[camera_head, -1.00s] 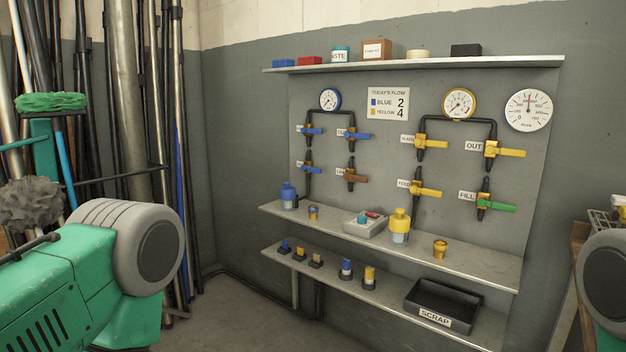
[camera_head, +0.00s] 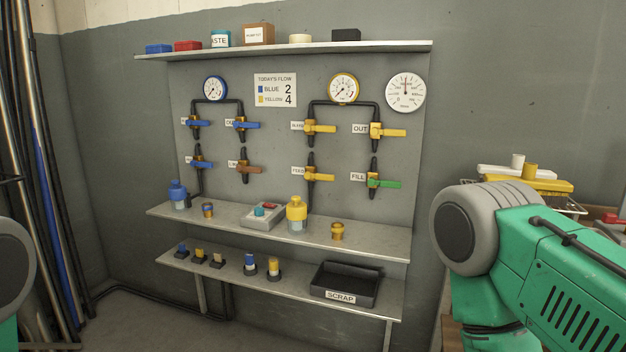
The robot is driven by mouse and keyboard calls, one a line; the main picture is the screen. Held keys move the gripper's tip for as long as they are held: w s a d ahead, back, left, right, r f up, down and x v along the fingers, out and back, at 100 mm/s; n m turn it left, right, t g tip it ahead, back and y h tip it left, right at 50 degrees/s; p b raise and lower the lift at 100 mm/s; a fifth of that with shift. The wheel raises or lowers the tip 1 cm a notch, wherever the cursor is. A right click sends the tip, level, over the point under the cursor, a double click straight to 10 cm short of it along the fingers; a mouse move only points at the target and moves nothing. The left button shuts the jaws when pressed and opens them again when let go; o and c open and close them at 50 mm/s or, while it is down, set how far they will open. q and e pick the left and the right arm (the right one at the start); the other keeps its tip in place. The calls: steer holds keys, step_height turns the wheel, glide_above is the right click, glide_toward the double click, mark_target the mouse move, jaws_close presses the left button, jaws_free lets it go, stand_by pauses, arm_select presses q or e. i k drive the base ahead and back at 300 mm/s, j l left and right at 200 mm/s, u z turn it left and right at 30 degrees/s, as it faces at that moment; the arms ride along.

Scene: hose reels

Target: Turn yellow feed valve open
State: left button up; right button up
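The yellow feed valve (camera_head: 318,178) is on the wall panel, in the lower row under the yellow-rimmed gauge. Its label (camera_head: 299,171) seems to read FEED. Its yellow lever lies crosswise to the dark vertical pipe and points right. Other yellow-lever valves sit above it (camera_head: 319,128) and at the upper right, labelled OUT (camera_head: 387,132). A green-lever valve labelled FILL (camera_head: 383,183) is to its right. Neither gripper shows.
The middle shelf (camera_head: 375,238) below the valves holds a yellow bottle (camera_head: 296,215), a blue bottle (camera_head: 177,194) and a grey box (camera_head: 263,215). The lower shelf carries a black SCRAP tray (camera_head: 346,284). Black pipes stand at the left. The space before the panel is clear.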

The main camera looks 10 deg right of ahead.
mark_target(308, 175)
steer(key=i+j, duration=0.35)
steer(key=i, duration=0.25)
steer(key=i+j, duration=0.4)
steer(key=i, duration=0.15)
